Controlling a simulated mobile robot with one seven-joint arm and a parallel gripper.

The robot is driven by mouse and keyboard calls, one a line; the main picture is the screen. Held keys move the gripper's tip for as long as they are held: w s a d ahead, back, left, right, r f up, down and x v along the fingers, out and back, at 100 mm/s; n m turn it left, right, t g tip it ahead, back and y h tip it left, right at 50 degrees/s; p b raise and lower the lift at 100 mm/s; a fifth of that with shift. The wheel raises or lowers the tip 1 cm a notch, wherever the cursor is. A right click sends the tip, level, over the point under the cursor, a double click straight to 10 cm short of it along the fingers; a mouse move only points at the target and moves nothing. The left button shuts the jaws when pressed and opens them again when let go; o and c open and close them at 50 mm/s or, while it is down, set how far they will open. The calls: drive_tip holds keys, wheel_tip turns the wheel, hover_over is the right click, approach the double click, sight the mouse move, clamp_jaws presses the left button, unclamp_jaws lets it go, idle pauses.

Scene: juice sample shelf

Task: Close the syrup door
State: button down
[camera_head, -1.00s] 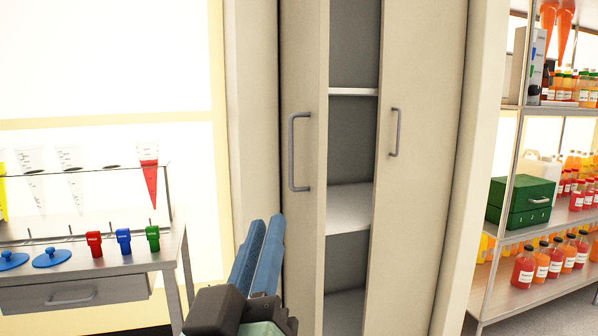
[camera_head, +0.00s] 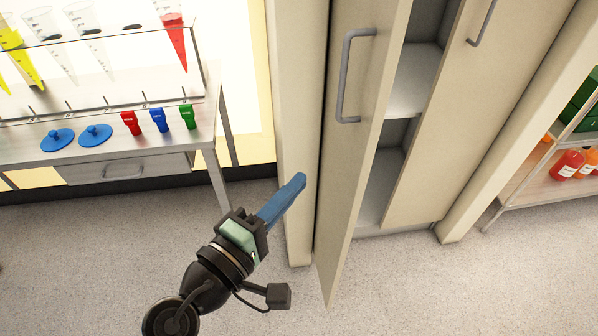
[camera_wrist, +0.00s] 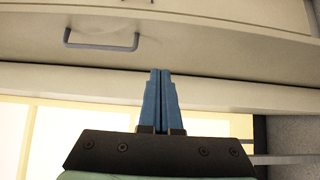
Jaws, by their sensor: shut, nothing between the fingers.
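The cabinet's left door (camera_head: 363,135) stands swung open toward me, with a grey bar handle (camera_head: 345,75) on its face. No label tells which door is the syrup door. My gripper (camera_head: 300,181), with blue fingers, is shut and empty, left of the open door and below its handle, apart from it. In the wrist view the shut fingers (camera_wrist: 160,73) point at a pale cabinet surface, with a grey handle (camera_wrist: 100,46) beyond them to the left.
A metal table (camera_head: 115,157) with red, blue and green clips, blue lids and coloured cones stands at the left. A bottle shelf (camera_head: 545,178) stands at the right. Grey cabinet shelves (camera_head: 413,85) show through the gap. The floor (camera_head: 420,285) in front is clear.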

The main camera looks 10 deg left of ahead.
sight(356, 143)
drive_tip(key=shift+w+d, duration=1.75)
drive_tip(key=shift+w, duration=0.3)
drive_tip(key=shift+w+d, duration=1.75)
drive_tip(key=shift+w, duration=0.25)
drive_tip(key=shift+p, duration=0.35)
